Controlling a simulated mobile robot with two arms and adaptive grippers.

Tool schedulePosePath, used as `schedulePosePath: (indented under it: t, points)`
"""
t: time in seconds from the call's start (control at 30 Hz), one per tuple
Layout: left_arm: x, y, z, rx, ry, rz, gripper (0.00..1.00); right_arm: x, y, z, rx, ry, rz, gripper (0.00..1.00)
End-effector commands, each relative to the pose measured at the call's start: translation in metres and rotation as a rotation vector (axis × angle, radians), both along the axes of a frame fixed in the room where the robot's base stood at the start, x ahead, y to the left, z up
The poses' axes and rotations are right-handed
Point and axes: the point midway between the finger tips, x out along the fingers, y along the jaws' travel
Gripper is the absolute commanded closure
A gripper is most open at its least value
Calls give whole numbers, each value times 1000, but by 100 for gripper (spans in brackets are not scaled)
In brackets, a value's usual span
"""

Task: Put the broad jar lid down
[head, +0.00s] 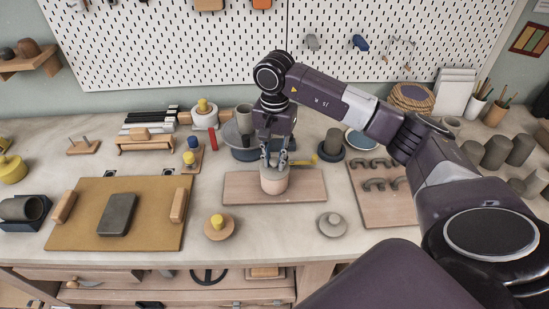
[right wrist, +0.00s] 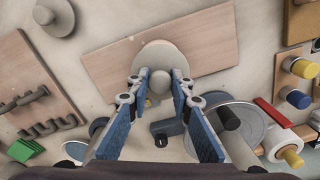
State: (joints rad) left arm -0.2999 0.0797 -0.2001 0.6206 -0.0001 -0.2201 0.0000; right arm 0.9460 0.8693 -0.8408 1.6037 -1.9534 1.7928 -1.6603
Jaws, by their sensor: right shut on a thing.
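My right gripper (head: 274,158) is above the wooden board in the middle of the bench, pointing down. In the right wrist view its two blue-padded fingers (right wrist: 160,82) are shut on the round knob of a grey disc-shaped lid (right wrist: 157,56), the broad jar lid. In the head view the lid (head: 272,168) is at the top of a pale pinkish jar (head: 273,184) standing on the board. I cannot tell whether the lid rests fully on the rim. The fingers partly hide the knob. My left gripper is not in view.
Another grey knobbed lid (head: 331,225) lies on the bench at front right. A round wooden piece with a yellow knob (head: 219,226) is at front left. The wooden board (head: 307,187) is bare beside the jar. A hook board (head: 385,208) lies to the right.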

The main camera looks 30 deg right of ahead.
Motion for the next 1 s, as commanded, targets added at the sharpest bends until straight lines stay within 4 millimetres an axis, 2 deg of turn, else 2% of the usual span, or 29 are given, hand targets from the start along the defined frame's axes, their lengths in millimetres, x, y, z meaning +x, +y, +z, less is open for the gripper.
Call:
schedulePosePath:
  t: [0.07, 0.1, 0.23, 0.5, 0.67, 0.7, 1.0]
  points:
    - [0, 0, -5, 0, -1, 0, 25, 0, 0, -4, 0, -1, 0, 100]
    - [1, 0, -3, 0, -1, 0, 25, 0, 0, -3, 0, -1, 0, 77]
    - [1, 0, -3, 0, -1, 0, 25, 0, 0, -2, 0, 0, 0, 62]
    - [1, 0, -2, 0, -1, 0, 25, 0, 0, -2, 0, 0, 0, 62]
    - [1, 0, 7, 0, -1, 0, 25, 0, 0, 7, 1, 1, 0, 62]
    - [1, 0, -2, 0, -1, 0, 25, 1, 0, 9, 0, -4, 0, 62]
    - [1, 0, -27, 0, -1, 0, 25, 2, 0, 75, 0, -7, 0, 62]
